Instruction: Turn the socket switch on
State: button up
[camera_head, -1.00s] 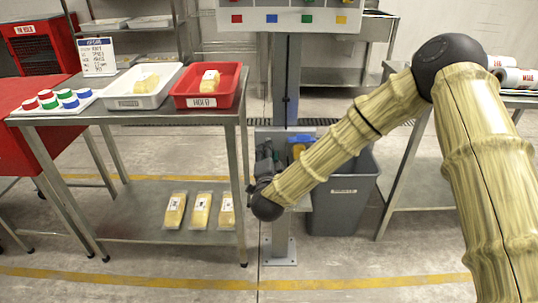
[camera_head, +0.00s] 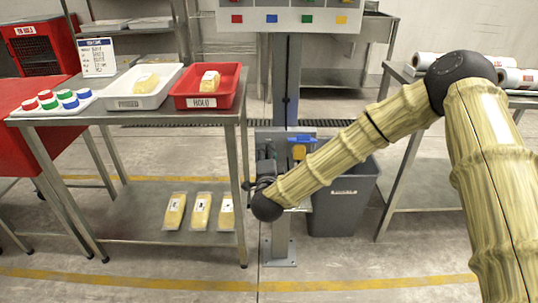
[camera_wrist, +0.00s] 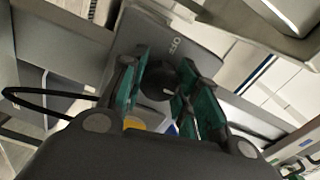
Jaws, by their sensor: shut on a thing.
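In the head view my gripper (camera_head: 265,170) is at the left side of a grey panel on the post, and the switch is mostly hidden there.
A blue handle (camera_head: 302,140) and a yellow part (camera_head: 299,153) sit on the panel just right of my gripper. A steel table (camera_head: 150,112) with a white tray (camera_head: 125,101) and red tray (camera_head: 190,101) stands close at left. A grey bin (camera_head: 340,205) stands below right.

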jog(key=o, duration=1.1)
jog(key=shift+f, duration=0.1)
jog(key=shift+c, duration=0.2)
jog(key=shift+s, duration=0.1)
jog(key=s, duration=1.2)
